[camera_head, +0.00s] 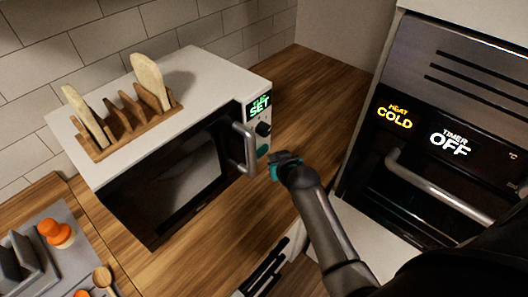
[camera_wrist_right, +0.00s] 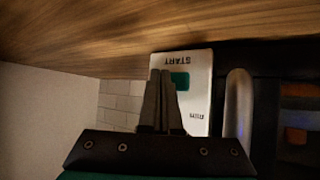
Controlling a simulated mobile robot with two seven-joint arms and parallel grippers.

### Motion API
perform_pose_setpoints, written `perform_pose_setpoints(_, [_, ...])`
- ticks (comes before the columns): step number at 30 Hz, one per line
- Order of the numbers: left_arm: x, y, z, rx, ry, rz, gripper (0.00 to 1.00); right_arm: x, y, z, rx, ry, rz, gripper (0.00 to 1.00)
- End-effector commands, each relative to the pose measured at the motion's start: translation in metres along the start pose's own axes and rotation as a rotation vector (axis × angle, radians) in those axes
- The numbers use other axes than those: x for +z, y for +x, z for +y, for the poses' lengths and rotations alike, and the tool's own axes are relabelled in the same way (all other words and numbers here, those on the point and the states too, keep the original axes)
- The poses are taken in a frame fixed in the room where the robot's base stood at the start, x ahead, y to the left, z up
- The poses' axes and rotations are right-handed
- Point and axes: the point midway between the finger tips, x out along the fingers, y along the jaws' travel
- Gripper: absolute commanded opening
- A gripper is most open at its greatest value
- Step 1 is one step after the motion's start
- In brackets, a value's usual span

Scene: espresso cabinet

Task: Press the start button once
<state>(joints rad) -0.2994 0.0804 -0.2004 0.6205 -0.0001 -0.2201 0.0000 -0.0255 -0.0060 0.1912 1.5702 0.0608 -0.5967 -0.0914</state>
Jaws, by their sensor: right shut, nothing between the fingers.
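The microwave (camera_head: 225,82) stands on the wooden counter, its control panel at the right of its front. The green start button (camera_head: 262,151) is low on that panel. In the right wrist view the start button (camera_wrist_right: 180,80) shows green under upside-down START lettering, partly hidden by the fingers. My right gripper (camera_head: 284,158) is shut and empty, a little to the right of the button in the head view. In the wrist view its fingertips (camera_wrist_right: 160,75) overlap the panel beside the button; contact cannot be told. My left gripper is not in view.
The microwave's door handle (camera_head: 245,150) sticks out left of the panel, and a dark knob (camera_head: 263,129) is above the button. The display (camera_head: 259,105) reads SET. A toast rack (camera_head: 125,120) stands on top. An oven (camera_head: 440,130) with a handle is at right.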

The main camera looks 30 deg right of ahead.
Motion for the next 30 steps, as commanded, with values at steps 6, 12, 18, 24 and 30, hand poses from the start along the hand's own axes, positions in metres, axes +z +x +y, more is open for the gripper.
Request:
perform_pose_setpoints(6, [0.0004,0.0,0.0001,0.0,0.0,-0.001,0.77,-0.0001,0.0,0.0,0.0,0.0,0.0,0.0])
perform_pose_setpoints(12, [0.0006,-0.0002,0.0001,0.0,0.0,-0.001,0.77,-0.0004,0.0003,-0.0003,0.0,0.0,0.0,0.0])
perform_pose_setpoints(18, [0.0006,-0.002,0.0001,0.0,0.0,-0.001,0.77,-0.0036,0.0042,-0.0035,-0.001,0.001,0.0,0.0])
perform_pose_setpoints(24, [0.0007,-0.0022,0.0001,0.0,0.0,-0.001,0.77,-0.0047,0.006,-0.0047,0.0,0.0,0.001,0.0])
perform_pose_setpoints(30, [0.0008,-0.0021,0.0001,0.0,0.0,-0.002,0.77,-0.0045,0.006,-0.0046,0.0,0.0,0.0,0.0])
